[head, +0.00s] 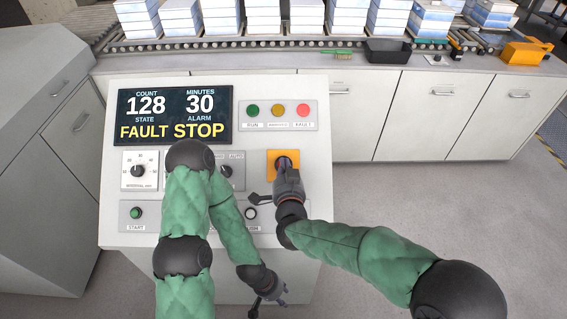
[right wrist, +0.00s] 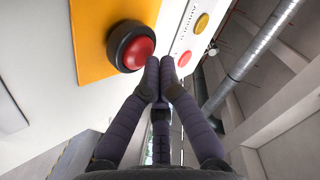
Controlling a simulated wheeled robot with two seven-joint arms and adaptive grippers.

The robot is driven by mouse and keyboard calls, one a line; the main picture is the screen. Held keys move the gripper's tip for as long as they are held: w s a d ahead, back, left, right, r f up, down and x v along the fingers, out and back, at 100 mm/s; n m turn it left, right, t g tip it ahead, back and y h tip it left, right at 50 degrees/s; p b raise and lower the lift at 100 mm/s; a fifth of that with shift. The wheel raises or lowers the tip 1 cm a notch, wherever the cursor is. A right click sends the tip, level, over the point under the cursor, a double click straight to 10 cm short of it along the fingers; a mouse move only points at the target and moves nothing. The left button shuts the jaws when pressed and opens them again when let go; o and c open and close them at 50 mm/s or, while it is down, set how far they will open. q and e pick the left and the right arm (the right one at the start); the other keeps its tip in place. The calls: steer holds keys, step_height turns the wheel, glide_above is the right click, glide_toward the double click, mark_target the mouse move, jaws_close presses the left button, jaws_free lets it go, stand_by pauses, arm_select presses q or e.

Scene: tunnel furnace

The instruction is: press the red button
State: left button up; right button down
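The red button (right wrist: 138,50) is a round dome in a black collar on an orange plate (right wrist: 92,32), in the right wrist view. In the head view the orange plate (head: 272,157) sits on the right of the control panel, and my right gripper hides most of the button. My right gripper (head: 287,165) is over the button area. In the right wrist view its fingers (right wrist: 160,68) are together with nothing between them, and their tips are beside the button's edge. I cannot tell whether they touch it. My left gripper (head: 268,297) hangs low at the panel's front; its opening is unclear.
The display (head: 174,115) reads "FAULT STOP". Green, amber and lit red lamps (head: 278,110) are above the orange plate. A dial (head: 138,171) and a green start button (head: 136,213) are on the left. Behind is a roller conveyor (head: 270,43) with stacked boxes. Floor is free at right.

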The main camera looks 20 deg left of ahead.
steer(key=shift+s+d+r+p, duration=0.15)
steer(key=shift+s+r+p, duration=0.2)
steer(key=shift+r, duration=0.25)
steer(key=s+r+p, duration=0.2)
steer(key=r+p, duration=0.1)
steer(key=r, duration=0.1)
steer(key=shift+s+d+p, duration=0.3)
steer(key=shift+s+d, duration=0.1)
stand_by(0.8)
